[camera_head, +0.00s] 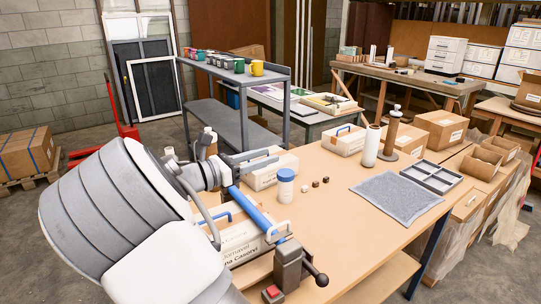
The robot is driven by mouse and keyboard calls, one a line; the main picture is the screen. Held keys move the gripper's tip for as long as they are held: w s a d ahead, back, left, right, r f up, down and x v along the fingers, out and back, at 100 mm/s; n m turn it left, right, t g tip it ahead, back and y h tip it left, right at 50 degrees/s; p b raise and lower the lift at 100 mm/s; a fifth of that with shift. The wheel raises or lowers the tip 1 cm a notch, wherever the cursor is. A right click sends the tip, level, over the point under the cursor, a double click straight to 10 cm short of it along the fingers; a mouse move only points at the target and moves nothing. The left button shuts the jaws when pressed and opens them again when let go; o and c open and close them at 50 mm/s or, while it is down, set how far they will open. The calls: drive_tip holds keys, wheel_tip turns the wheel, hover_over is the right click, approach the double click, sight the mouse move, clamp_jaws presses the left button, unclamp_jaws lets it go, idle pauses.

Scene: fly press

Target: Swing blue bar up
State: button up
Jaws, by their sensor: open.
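The blue bar (255,211) slants from just below my gripper down to the right, near the front edge of the wooden table. Its lower end meets a pale ring beside a dark grey block (288,262) with a black ball-ended handle (318,277). My gripper (272,157) points right, its two grey fingers apart with nothing visible between them. It is above and beyond the bar's upper end in the picture; I cannot tell whether they touch. My arm fills the lower left and hides part of the table and whatever lies behind it.
White boxes (240,240) lie under and behind the bar. A grey mat (396,197) and divided tray (432,177) lie right. The table's middle (330,222) is clear.

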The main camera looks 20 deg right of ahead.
drive_tip(key=shift+x, duration=1.15)
clamp_jaws()
drive_tip(key=c, duration=0.6)
unclamp_jaws()
drive_tip(key=o, duration=0.6)
drive_tip(key=v, duration=1.7)
drive_tip(key=shift+a, duration=0.25)
